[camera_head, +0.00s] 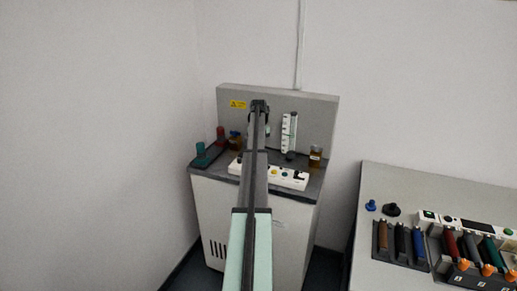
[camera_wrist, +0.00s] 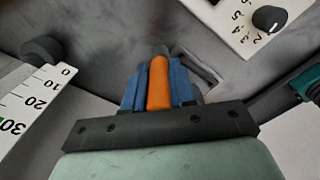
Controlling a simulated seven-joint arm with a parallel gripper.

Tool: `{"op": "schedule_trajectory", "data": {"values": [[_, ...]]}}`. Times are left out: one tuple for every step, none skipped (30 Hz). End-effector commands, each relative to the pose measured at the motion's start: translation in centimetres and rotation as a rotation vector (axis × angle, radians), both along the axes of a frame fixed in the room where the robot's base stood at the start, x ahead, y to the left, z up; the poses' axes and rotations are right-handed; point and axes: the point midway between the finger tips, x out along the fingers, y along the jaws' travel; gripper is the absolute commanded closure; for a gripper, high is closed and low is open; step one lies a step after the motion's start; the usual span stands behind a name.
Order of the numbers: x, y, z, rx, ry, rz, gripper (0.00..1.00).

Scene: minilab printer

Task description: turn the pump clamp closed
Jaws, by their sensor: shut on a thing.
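The orange piece (camera_wrist: 158,84), which I take to be the pump clamp, stands between the blue fingers of my gripper (camera_wrist: 158,92) in the wrist view. The fingers sit close on both sides of it and are shut on it. Its lower end is hidden behind the black gripper bar. In the head view my gripper (camera_head: 260,106) is at the upright grey back panel (camera_head: 318,113) of the cabinet, and my arm hides the clamp there. How far the clamp is turned cannot be told.
A white scale strip (camera_wrist: 37,108) lies left of the fingers. A white panel with a black dial (camera_wrist: 269,18) is at upper right, and a teal item (camera_wrist: 308,82) at the right edge. Brown bottles (camera_head: 315,155) stand on the cabinet top. A bench (camera_head: 385,272) with coloured cartridges stands right.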

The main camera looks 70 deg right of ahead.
Motion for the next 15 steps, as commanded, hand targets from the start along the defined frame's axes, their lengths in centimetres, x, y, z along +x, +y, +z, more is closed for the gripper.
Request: {"op": "schedule_trajectory", "data": {"values": [[0.01,0.00,0.02,0.000,-0.001,0.001,1.00],[0.01,0.00,0.02,0.000,-0.001,0.001,1.00],[0.01,0.00,0.02,0.000,-0.001,0.001,1.00],[0.02,-0.01,0.02,0.000,-0.001,0.000,0.74],[0.02,-0.01,0.02,0.000,-0.001,0.000,0.71],[0.01,-0.01,0.02,0.000,-0.001,0.000,0.67],[0.01,-0.01,0.02,0.000,-0.001,0.000,0.64],[0.01,-0.01,0.02,0.000,-0.001,0.000,0.61],[0.01,-0.01,0.02,0.000,-0.001,0.000,0.58],[0.01,-0.01,0.02,0.000,-0.001,0.000,0.55],[0.00,0.00,0.01,0.000,-0.001,-0.001,0.52],[0.00,0.00,0.01,-0.001,-0.001,-0.001,0.49],[0.00,0.00,0.01,-0.001,-0.001,-0.001,0.49],[0.00,0.00,0.01,0.000,0.000,-0.001,0.49],[0.00,0.00,0.01,0.000,0.000,-0.001,0.49]]}}
